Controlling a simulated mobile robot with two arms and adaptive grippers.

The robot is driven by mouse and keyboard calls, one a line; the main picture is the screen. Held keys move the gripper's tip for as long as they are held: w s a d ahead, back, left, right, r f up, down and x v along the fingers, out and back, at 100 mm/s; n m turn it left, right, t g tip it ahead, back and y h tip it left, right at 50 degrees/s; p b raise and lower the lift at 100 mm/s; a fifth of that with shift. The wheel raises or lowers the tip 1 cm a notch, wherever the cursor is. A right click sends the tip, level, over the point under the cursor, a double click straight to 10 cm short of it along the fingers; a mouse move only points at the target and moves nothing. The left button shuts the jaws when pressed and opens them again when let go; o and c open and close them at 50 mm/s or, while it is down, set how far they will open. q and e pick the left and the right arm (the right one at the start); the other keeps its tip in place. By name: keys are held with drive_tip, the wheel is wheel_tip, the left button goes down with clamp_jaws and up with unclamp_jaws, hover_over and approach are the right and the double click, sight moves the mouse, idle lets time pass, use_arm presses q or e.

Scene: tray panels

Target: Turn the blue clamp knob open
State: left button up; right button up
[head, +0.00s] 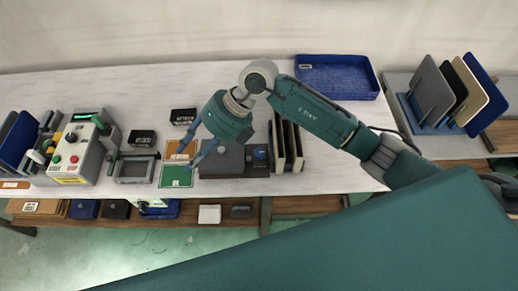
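A small blue knob (260,155) sits on the right part of a dark grey fixture (222,160) near the front of the table. I take it to be the clamp knob; its turn position is too small to tell. My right gripper (186,158) reaches in from the right, over the fixture's left side, with its fingers pointing down and left. The fingers are apart and nothing shows between them. They are over or near the orange and green cards, left of the knob and apart from it. My wrist hides part of the fixture's back. My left gripper is out of view.
An orange card (178,148) and a green card (175,176) lie left of the fixture. Dark upright panels (287,145) stand just right of the knob. A control box (80,145) stands at left, an empty blue tray (338,77) at back right. The back left table is clear.

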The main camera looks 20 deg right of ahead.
drive_tip(key=w+d+f+h, duration=0.3)
drive_tip(key=d+h, duration=0.1)
drive_tip(key=d, duration=0.4)
drive_tip(key=m+h, duration=0.2)
drive_tip(key=h, duration=0.2)
hover_over(259, 152)
wheel_tip(259, 152, down, 10)
drive_tip(key=p, duration=0.3)
drive_tip(key=shift+s, duration=0.1)
drive_tip(key=shift+f, duration=0.55)
drive_tip(key=c, duration=0.9)
drive_tip(key=shift+o, duration=0.2)
drive_tip(key=shift+n, duration=0.3)
